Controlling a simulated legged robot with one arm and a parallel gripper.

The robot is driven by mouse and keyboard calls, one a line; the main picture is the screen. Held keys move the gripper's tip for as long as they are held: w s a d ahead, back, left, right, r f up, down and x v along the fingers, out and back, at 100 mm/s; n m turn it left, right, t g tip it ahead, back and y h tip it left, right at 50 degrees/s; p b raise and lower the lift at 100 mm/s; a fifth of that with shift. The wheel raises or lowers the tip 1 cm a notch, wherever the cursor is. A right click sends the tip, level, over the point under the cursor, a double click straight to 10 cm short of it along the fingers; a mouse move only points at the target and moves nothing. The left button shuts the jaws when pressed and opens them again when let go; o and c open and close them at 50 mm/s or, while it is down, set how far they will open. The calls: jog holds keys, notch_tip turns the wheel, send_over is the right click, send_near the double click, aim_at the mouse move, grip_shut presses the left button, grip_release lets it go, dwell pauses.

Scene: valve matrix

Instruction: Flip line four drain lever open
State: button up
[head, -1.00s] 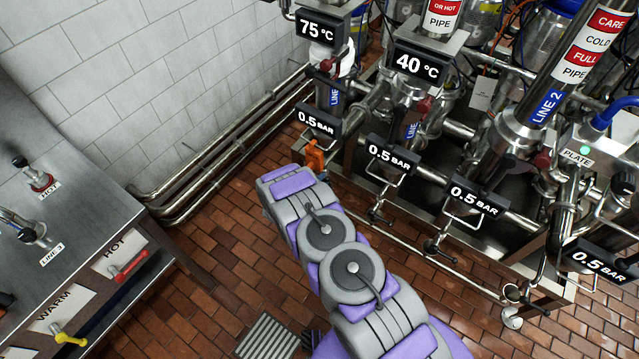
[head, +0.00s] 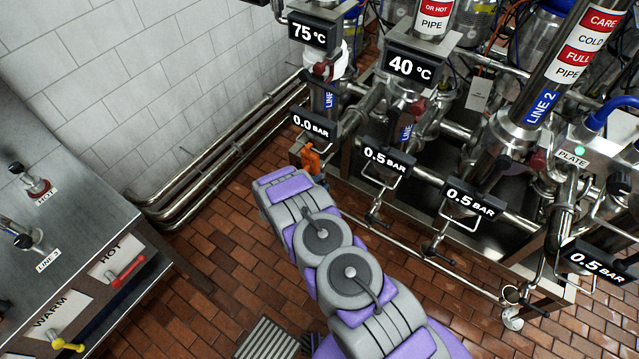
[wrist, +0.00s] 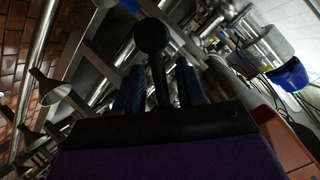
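My gripper's fingertips are hidden in the head view behind the end of my grey and purple arm, below the leftmost display. In the wrist view my gripper (wrist: 160,88) has two dark blue fingers standing apart. A dark lever with a round black knob (wrist: 151,36) shows between them; I cannot tell whether the fingers touch it. An orange part (head: 310,158) sits at the arm's end in the head view; I cannot tell what it belongs to. The leftmost pressure display (head: 310,125) reads 0.0 BAR. The blue line label (head: 328,98) above it shows no readable number.
Other pressure displays (head: 387,160) to the right read 0.5 BAR, with bent handles below them. A steel bench (head: 60,215) with levers stands at left. Steel pipes (head: 215,160) run along the white tiled wall. Brown tiled floor (head: 240,235) is clear left of my arm.

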jog(key=shift+a, duration=0.1)
jog(key=shift+s+a, duration=0.1)
jog(key=shift+a, duration=0.05)
jog(key=p+v, duration=0.2)
jog(key=v, duration=1.5)
